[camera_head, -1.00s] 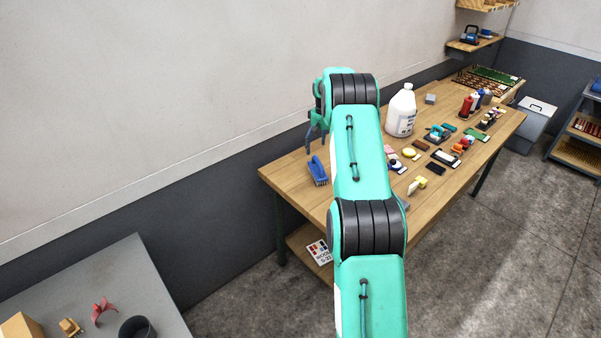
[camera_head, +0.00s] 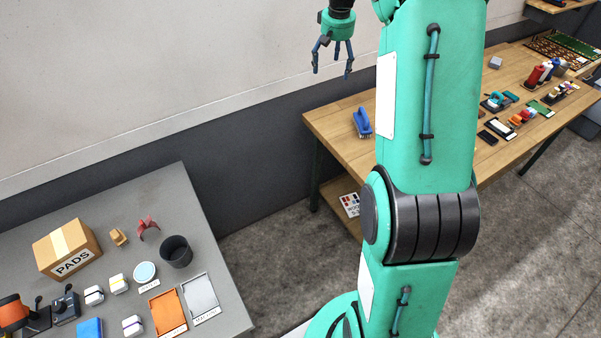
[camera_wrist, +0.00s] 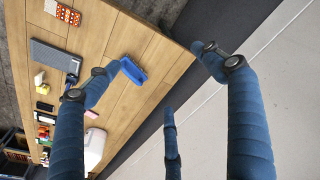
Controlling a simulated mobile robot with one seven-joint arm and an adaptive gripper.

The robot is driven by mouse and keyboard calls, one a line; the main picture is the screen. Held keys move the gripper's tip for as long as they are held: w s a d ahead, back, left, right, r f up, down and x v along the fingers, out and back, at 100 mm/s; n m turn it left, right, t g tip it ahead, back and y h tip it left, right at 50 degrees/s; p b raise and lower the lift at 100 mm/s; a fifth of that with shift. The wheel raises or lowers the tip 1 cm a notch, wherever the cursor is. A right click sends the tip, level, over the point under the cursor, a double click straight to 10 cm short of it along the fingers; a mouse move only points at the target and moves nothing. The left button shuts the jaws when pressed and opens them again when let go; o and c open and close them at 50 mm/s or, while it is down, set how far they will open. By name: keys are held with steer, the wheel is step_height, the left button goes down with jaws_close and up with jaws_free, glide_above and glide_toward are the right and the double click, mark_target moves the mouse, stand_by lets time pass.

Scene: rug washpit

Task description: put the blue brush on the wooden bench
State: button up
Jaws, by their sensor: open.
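The blue brush (camera_head: 362,122) stands on the wooden bench (camera_head: 338,122), near its left end. It also shows in the wrist view (camera_wrist: 133,70), on the bench top (camera_wrist: 150,50) beyond my fingers, partly covered by one of them. My gripper (camera_head: 333,70) is open and empty. It hangs in front of the wall, up and to the left of the brush in the head view, fingers pointing down and apart from the brush. In the wrist view my blue fingers (camera_wrist: 165,100) are spread wide with nothing between them.
A grey table (camera_head: 215,265) at the lower left holds a PADS box (camera_head: 68,250), a dark cup (camera_head: 176,251) and several small items. Several bottles and tools stand on the bench's right part. Bare bench surface lies around the brush. My arm hides the bench's middle.

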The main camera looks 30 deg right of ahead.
steer(key=s+a+r+n+t, duration=0.1)
steer(key=s+a+r, duration=0.5)
steer(key=s+a, duration=0.45)
steer(key=s+a+r+n+t, duration=0.1)
steer(key=s+a+r, duration=0.6)
steer(key=a, duration=0.6)
steer(key=s+a+f, duration=0.1)
steer(key=s+a, duration=0.3)
steer(key=s, duration=0.4)
steer(key=s+a+f+t, duration=0.1)
steer(key=s+a+f, duration=0.1)
steer(key=s+a, duration=0.3)
steer(key=s+a+f+n+t, duration=0.1)
steer(key=s+a, duration=0.3)
steer(key=s, duration=0.6)
steer(key=shift+s+a+f+y, duration=0.15)
steer(key=shift+s+f+y, duration=0.2)
steer(key=shift+f, duration=0.3)
steer(key=shift+f+b, duration=0.6)
